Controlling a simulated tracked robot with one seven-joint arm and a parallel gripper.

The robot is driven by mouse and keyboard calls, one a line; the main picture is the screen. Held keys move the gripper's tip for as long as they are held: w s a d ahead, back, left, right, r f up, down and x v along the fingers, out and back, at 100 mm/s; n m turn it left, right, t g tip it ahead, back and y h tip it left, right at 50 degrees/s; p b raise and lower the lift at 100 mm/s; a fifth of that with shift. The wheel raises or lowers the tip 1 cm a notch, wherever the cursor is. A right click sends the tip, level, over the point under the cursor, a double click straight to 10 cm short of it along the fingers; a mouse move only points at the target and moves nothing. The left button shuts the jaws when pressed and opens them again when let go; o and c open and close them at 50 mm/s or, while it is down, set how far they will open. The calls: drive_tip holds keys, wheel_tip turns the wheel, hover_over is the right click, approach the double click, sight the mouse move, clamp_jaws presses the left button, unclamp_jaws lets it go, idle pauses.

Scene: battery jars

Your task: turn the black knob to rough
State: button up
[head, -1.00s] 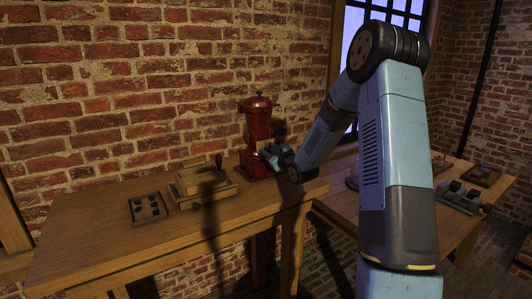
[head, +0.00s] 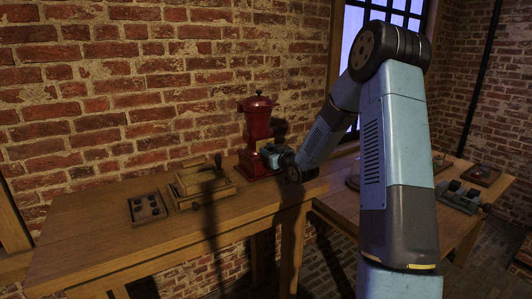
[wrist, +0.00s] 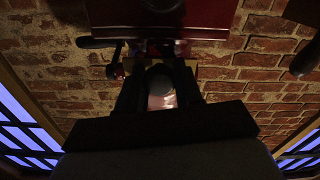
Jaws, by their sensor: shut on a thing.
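The red grinder (head: 257,122) stands upright at the right part of the wooden table. Its red body also shows at the top of the wrist view (wrist: 210,15). My gripper (head: 266,149) is at the grinder's right front side. In the wrist view my gripper (wrist: 160,82) has its two dark fingers on either side of a dark round knob (wrist: 159,70), and it is shut on it. The fingers hide the knob's sides. In the head view my gripper hides the knob, and no setting marks are readable.
A dark lever with a round end (wrist: 95,43) sticks out beside the grinder in the wrist view. Left of the grinder are a wooden box with a handle (head: 200,182) and a dark tray of small round pieces (head: 147,207). The table's front left is clear.

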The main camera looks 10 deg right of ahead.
drive_tip(key=m, duration=0.5)
drive_tip(key=shift+a+f, duration=0.15)
drive_tip(key=shift+m, duration=1.5)
drive_tip(key=o, duration=1)
drive_tip(key=shift+d, duration=0.2)
drive_tip(key=shift+s, duration=0.1)
